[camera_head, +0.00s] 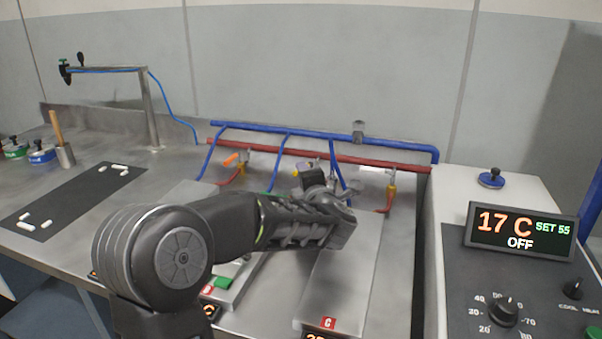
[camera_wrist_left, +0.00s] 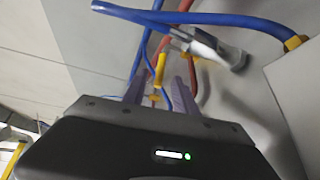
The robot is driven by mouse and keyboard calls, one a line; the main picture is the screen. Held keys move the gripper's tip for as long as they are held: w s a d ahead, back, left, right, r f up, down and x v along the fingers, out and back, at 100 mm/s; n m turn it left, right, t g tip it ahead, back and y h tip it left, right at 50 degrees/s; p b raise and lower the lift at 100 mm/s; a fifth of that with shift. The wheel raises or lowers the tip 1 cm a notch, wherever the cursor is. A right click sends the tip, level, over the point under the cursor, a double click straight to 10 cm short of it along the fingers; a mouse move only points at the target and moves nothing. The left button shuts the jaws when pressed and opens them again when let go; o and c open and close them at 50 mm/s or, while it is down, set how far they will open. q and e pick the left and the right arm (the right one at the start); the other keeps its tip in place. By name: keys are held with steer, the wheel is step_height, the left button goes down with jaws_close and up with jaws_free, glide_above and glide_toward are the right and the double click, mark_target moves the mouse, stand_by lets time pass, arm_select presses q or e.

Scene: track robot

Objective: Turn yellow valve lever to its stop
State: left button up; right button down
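The yellow valve lever (camera_wrist_left: 160,66) shows in the left wrist view as a short upright strip just beyond my fingertips. In the head view only a small yellow bit (camera_head: 296,172) shows beside my gripper; the rest is hidden behind it. My left gripper (camera_head: 315,173) is at the middle valve, in front of the pipes. In the left wrist view its two fingers (camera_wrist_left: 159,92) stand apart with a gap between them, and the lever lines up with that gap. I cannot tell whether a finger touches it. My right gripper is not in view.
An orange lever (camera_head: 231,159) is left of my gripper and a white-handled valve (camera_head: 378,172) right of it. Blue pipes (camera_head: 290,132) and a red pipe (camera_head: 350,158) run behind. A metal plate marked C (camera_head: 345,275) lies below. A control panel reading 17 C (camera_head: 520,230) stands right.

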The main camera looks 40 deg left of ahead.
arm_select(q)
steer(key=shift+v, duration=1.5)
